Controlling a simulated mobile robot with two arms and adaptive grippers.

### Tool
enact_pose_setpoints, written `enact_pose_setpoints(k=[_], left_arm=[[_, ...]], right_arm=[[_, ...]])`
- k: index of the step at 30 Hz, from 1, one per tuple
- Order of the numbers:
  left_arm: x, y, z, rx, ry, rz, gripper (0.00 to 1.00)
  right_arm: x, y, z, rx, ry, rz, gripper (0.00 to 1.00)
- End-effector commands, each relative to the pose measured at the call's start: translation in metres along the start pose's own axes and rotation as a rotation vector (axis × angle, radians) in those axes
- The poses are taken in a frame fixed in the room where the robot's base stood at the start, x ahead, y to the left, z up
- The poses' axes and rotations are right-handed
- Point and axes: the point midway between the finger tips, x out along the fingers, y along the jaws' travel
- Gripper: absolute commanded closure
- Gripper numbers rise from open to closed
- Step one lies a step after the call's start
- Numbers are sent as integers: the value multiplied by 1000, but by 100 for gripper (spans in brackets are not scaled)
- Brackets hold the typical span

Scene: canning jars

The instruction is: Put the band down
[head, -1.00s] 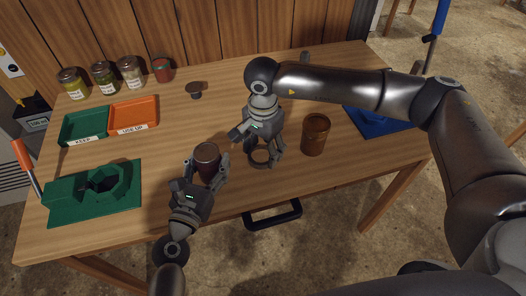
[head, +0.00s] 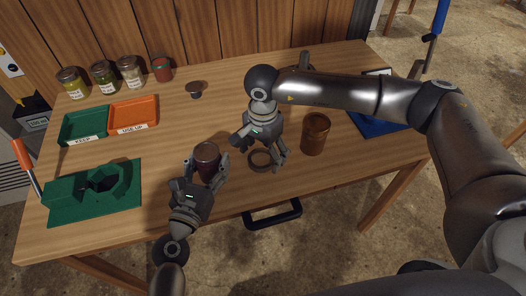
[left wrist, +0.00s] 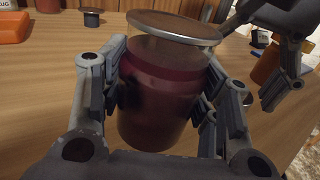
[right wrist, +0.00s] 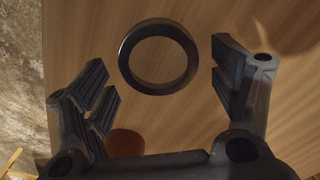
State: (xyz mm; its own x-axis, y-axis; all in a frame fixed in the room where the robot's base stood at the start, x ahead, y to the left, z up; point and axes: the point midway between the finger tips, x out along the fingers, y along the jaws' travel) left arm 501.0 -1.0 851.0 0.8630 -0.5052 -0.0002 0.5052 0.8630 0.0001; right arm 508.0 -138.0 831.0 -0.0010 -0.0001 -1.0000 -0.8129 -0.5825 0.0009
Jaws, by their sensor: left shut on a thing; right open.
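The band (head: 260,160) is a dark metal ring lying flat on the wooden table near its front edge. It also shows in the right wrist view (right wrist: 158,56), beyond the spread fingers. My right gripper (head: 258,148) is open and empty above the band, apart from it. My left gripper (head: 209,167) is shut on a dark red jar (head: 206,158) that stands upright left of the band. In the left wrist view the red jar (left wrist: 160,95) sits between the fingers, with a flat metal lid (left wrist: 172,27) on its top.
An amber jar (head: 315,134) stands right of the band. Green (head: 85,126) and orange (head: 134,117) trays, a green fixture (head: 95,192) and several jars are at the left. A small dark lid (head: 195,90) lies at the back. A blue mat (head: 373,121) is at the right.

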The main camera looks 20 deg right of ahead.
Motion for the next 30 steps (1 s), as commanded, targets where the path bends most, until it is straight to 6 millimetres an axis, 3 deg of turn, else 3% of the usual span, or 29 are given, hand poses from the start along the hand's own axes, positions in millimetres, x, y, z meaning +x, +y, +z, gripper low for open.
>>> enact_pose_setpoints(k=[5,18,23,30], left_arm=[[0,0,0,0,1,1,72],[0,0,0,1,1,1,72],[0,0,0,1,1,1,72],[0,0,0,1,1,1,72]], right_arm=[[-21,-1,0,0,2,-6,18],[-107,-1,0,0,1,-4,18],[-120,0,0,-1,1,-2,18],[-122,0,0,-1,0,-1,18]])
